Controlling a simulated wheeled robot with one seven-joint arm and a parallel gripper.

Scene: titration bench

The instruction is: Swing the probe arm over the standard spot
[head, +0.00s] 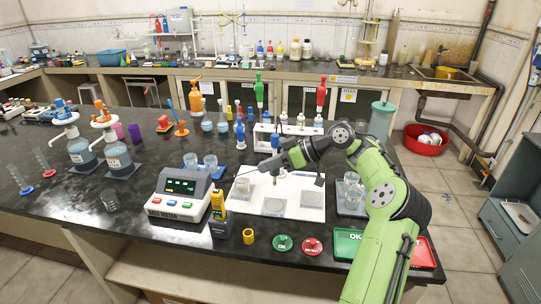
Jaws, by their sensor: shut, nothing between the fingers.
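A white board (290,218) lies on the black bench in front of my arm. It bears grey square spots, one at the middle (274,206) and one at the right (311,199); I cannot tell which is the standard spot. A small glass beaker (243,186) stands at the board's left end. A thin dark rod, seemingly the probe arm (250,171), runs above the back of the board; its joint and tip are hard to make out. My gripper (269,165) is shut and empty, low over the back of the board, close to the rod. Whether they touch is unclear.
A meter (178,192) with a lit display and a yellow handheld device (218,207) stand left of the board. Colourful bottles and a rack crowd behind. A glass beaker (353,194) stands right, near my arm.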

